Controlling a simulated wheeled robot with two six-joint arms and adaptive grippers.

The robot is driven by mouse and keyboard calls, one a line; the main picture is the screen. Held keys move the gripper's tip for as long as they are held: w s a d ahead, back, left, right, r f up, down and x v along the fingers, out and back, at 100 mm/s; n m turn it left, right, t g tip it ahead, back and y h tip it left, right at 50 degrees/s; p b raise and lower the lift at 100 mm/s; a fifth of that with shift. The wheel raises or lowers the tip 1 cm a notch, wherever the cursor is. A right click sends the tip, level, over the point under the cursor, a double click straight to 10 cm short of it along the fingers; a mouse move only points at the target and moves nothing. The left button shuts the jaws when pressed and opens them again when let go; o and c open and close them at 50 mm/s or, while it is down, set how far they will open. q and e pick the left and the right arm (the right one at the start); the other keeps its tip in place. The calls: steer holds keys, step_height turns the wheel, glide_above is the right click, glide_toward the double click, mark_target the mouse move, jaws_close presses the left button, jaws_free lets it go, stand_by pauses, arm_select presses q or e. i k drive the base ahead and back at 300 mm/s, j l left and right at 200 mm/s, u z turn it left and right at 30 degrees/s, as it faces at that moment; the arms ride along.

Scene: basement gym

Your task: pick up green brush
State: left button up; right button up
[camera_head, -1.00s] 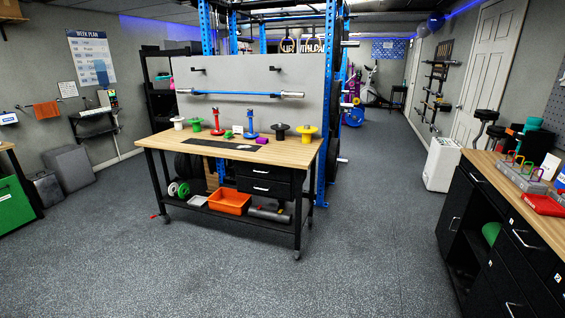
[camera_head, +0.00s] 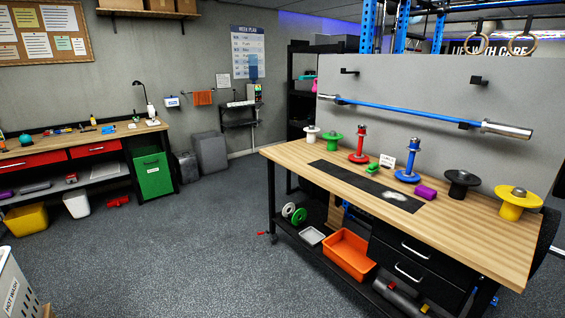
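A small green object (camera_head: 372,168) lies on the wooden top of the central workbench (camera_head: 458,232), beside a small white card (camera_head: 387,160). It may be the green brush, but it is too small to tell. A green spool-like piece (camera_head: 332,140) stands farther left on the same bench, and its shape is not a brush. Neither of my grippers shows in the head view.
A red post (camera_head: 359,147), a blue post (camera_head: 408,164) and a purple cylinder (camera_head: 425,192) stand or lie on the bench. An orange bin (camera_head: 347,258) sits on its lower shelf. Open floor (camera_head: 190,245) lies to the left. A white basket (camera_head: 18,285) is at lower left.

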mark_target(373, 168)
steer(key=i+j+z, duration=0.15)
steer(key=i, duration=0.25)
steer(key=i+j+z, duration=0.15)
steer(key=i, duration=0.25)
steer(key=i+j+z, duration=0.15)
steer(key=i+j, duration=0.1)
steer(key=i, duration=0.15)
